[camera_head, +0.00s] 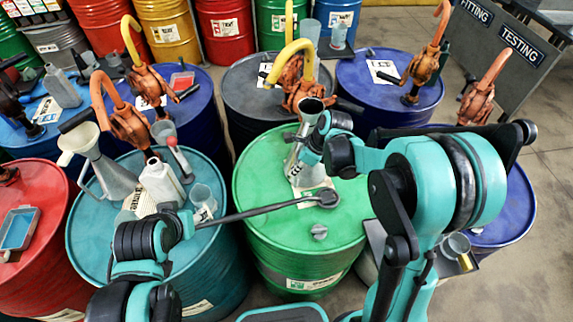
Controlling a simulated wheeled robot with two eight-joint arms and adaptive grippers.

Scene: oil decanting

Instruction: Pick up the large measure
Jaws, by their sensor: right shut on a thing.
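A grey metal measure (312,109) with an open round mouth stands over the green drum (262,165), partly hidden by my right gripper (307,150). The right gripper comes in from the right and is shut on this measure at its side. A long black wrench (268,209) runs from beside the left gripper across to the green drum top. I cannot tell whether the left gripper holds it.
A second metal measure (113,180) with a cream funnel (80,140) stands on the teal drum (92,215), near a white bottle (161,185). A grey bung (319,231) lies on the green drum. Orange pumps (130,125) stand on drums behind.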

